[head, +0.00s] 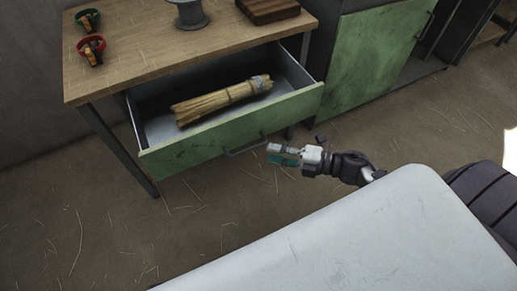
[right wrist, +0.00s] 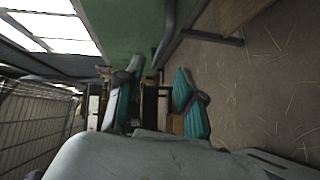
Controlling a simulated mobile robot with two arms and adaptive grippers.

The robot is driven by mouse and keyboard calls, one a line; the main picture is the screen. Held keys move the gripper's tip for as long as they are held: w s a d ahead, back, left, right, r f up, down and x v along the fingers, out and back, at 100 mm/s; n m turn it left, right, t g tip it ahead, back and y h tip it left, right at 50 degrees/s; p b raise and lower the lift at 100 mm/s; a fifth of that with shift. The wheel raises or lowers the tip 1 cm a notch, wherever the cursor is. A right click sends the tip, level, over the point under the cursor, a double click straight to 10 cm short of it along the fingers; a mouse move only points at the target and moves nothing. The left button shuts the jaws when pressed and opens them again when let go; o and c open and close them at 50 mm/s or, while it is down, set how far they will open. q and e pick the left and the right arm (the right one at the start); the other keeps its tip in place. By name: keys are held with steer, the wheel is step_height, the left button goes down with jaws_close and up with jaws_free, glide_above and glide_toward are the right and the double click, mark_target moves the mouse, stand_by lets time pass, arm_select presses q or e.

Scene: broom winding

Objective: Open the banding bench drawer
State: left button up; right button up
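The banding bench drawer (head: 215,137) stands pulled out from under the wooden bench top, its green front towards me. A straw bundle (head: 215,102) with a pale band at one end lies inside it. The drawer's bar handle (head: 246,148) is on the front. My right gripper (head: 283,154) is just right of the handle and appears apart from it. In the right wrist view its teal-padded fingers (right wrist: 160,98) are spread with no object seen between them. The green front (right wrist: 120,25) and the grey handle (right wrist: 167,35) lie beyond the fingertips. My left gripper is out of view.
The bench top (head: 150,45) carries red- and green-handled tools (head: 91,48), a grey spool-like stand (head: 188,14) and a dark wooden block (head: 268,9). A green cabinet (head: 370,55) stands to the right. The straw-littered floor (head: 90,235) before the drawer is clear.

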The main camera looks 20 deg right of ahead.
steer(key=v, duration=0.3)
steer(key=shift+s+d, duration=0.2)
stand_by(0.3)
step_height(320, 180, down, 6)
steer(key=w+d+m+t+h, duration=0.3)
steer(key=m+h, duration=0.4)
steer(key=m, duration=0.2)
steer(key=s+a+f+m+g+h, duration=0.1)
steer(key=s+f+m+g+h, duration=0.2)
steer(key=s+f+m, duration=0.4)
steer(key=s+a+f+m+g+h, duration=0.1)
steer(key=s+f+m+g+h, duration=0.15)
steer(key=f+m+g, duration=0.4)
steer(key=s+a+f+m+g, duration=0.1)
steer(key=s+a+f+g, duration=0.1)
steer(key=s+a+f, duration=0.5)
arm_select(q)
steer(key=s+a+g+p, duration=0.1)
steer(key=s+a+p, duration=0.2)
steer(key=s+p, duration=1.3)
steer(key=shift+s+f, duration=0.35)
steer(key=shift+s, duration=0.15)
arm_select(e)
steer(key=s+d+g, duration=0.1)
steer(key=s+d, duration=0.2)
steer(key=s, duration=1.5)
steer(key=shift+s, duration=0.35)
